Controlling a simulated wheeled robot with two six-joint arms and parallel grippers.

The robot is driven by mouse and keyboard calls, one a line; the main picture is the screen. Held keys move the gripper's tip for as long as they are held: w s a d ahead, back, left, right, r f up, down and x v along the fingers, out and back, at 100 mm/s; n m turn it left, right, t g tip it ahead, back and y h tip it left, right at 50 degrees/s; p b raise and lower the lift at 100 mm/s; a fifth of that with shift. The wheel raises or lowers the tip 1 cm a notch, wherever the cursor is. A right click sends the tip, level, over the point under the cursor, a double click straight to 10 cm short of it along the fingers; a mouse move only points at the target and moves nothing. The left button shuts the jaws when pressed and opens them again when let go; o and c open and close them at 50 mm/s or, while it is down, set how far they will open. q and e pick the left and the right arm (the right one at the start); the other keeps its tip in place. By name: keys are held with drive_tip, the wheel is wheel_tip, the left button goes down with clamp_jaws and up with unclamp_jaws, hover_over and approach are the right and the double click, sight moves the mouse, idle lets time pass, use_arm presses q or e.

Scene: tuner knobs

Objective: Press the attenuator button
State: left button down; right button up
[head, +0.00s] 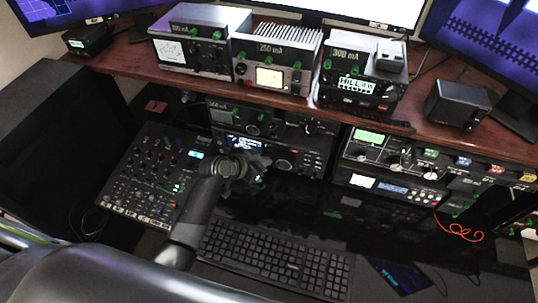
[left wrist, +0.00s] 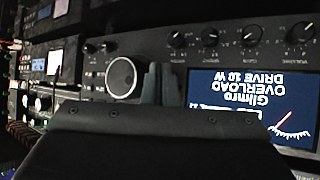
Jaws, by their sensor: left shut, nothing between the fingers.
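My left gripper (head: 258,168) is in front of the middle radio (head: 312,150) below the shelf. In the left wrist view its fingers (left wrist: 161,84) are together, with nothing seen between them. They point at the radio's front panel, beside the screen (left wrist: 248,105) and a large round dial (left wrist: 121,76). The screen's text appears upside down there. Small knobs (left wrist: 212,37) and small buttons show on the panel. I cannot tell which one is the attenuator button; labels are too small to read. The gripper body hides part of the panel. My right gripper is not in view.
A mixer-like panel (head: 155,178) lies at left and a keyboard (head: 275,257) in front. More radio units (head: 385,187) stand at right, with a red cable (head: 458,233). Several meters and power units (head: 273,78) stand on the wooden shelf (head: 125,62) above.

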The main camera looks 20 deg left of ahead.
use_arm(q)
drive_tip(key=shift+w, duration=0.4)
idle(0.5)
drive_tip(key=shift+s, duration=0.85)
drive_tip(key=s+p, duration=0.2)
drive_tip(key=s, duration=0.3)
drive_tip(key=shift+a, duration=0.1)
idle(0.8)
